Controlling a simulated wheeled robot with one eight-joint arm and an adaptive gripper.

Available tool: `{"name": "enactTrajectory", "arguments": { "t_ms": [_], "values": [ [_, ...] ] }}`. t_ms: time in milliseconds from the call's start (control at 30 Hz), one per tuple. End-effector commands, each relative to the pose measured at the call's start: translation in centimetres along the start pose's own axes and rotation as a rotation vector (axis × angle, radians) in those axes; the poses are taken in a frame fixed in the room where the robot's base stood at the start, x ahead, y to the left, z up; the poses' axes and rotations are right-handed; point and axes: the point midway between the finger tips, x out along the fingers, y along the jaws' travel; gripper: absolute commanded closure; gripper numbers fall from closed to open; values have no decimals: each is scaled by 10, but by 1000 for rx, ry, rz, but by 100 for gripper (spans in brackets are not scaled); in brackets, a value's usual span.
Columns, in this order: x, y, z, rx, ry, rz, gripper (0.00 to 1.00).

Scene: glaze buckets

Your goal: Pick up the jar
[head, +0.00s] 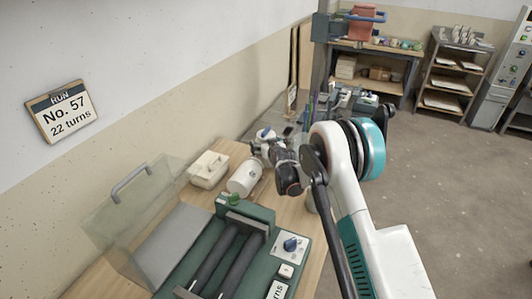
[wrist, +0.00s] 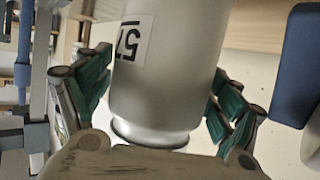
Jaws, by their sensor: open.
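A grey metal jar (wrist: 170,75) with a white label reading 57, upside down in the picture, fills the middle of the wrist view. My gripper (wrist: 160,78) is open, with teal-padded fingers on either side of the jar and a gap visible at least on the right. The jar's far end is cut off by the top of the picture. In the head view, a pale cylinder (head: 244,178) lies tilted on the wooden bench beside my gripper. I cannot tell for sure that it is the same jar. My arm hides part of the bench there.
A green machine (head: 222,262) with two dark rollers and a blue knob stands on the near bench, its clear cover (head: 130,205) raised to the left. A wall sign (head: 62,110) reads No. 57, 22 turns. Shelves stand far right beyond open floor.

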Motion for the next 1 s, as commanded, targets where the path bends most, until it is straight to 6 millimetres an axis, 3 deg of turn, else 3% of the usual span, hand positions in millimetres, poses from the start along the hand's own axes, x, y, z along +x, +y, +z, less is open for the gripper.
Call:
{"name": "enactTrajectory", "arguments": {
  "t_ms": [167,400,767,1000],
  "values": [
    [0,0,0,0,0,0,15],
    [0,0,0,0,0,0,64],
    [-3,0,-7,0,2,0,64],
    [-16,0,-39,0,3,0,64]
  ]
}}
